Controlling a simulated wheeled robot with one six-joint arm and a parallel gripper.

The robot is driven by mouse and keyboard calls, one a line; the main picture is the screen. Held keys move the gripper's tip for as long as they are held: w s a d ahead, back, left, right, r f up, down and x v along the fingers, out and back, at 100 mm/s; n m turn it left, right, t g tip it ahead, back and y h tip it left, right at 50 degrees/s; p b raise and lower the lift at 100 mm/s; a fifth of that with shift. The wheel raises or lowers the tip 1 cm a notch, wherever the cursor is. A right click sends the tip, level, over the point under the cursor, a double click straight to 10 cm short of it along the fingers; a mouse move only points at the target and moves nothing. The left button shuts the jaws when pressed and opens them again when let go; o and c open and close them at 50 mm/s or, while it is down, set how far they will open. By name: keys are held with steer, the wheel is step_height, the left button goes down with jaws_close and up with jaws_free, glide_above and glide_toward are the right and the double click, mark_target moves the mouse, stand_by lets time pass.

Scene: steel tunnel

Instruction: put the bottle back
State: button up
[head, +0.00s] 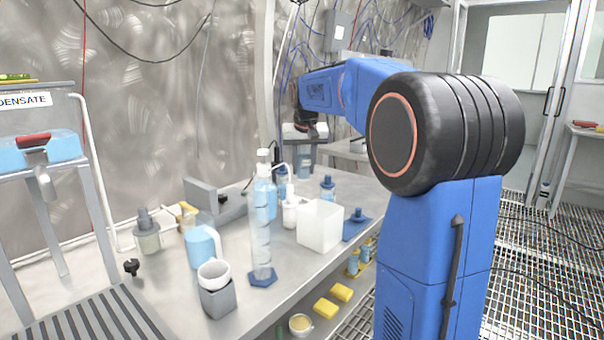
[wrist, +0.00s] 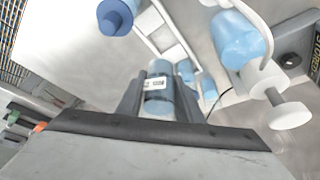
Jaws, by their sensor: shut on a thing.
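My gripper (wrist: 160,98) shows in the wrist view with its two dark fingers on either side of a small blue bottle (wrist: 158,96). It is shut on this bottle, which has a white label with dark print. In the head view my gripper (head: 306,130) is at the far end of the bench, partly hidden by my arm. A bluish bottle (head: 304,163) shows below it there. I cannot tell whether the held bottle touches the bench.
Yellow blocks (head: 325,309) lie on a lower shelf. A blue-filled vessel (wrist: 236,40) is right of the held bottle.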

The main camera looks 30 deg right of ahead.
steer(key=shift+f, duration=4.55)
steer(key=shift+f, duration=0.55)
steer(key=shift+s+f, duration=0.25)
steer(key=shift+f, duration=0.45)
steer(key=o, duration=1.1)
steer(key=shift+o, duration=0.7)
steer(key=v, duration=1.8)
steer(key=shift+w+r, duration=0.1)
steer(key=shift+r, duration=0.25)
